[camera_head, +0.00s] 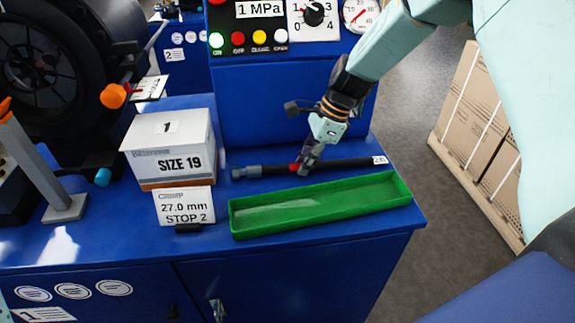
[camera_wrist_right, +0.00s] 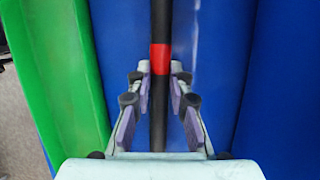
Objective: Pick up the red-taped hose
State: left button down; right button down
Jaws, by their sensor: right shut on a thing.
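The black red-taped hose (camera_head: 345,164) lies across the blue worktop, behind the green tray. It has a metal fitting at its left end, a white tag marked 26 at its right end, and a red tape band near its middle. My right gripper (camera_head: 306,165) comes down over the hose at the tape and is shut on it. In the right wrist view the fingers (camera_wrist_right: 160,75) sit on both sides of the hose (camera_wrist_right: 160,25), with the red band between the fingertips. My left gripper is not in view.
A green tray (camera_head: 320,217) lies just in front of the hose and also shows in the wrist view (camera_wrist_right: 50,80). A SIZE 19 box (camera_head: 170,148) and a 27.0 mm card (camera_head: 185,206) stand to the left. A blue control panel (camera_head: 275,55) rises behind.

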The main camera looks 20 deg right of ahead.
notch_tip(320, 180, up, 10)
jog(key=p, duration=0.1)
jog(key=shift+p, duration=0.4)
jog(key=shift+a+f, duration=0.1)
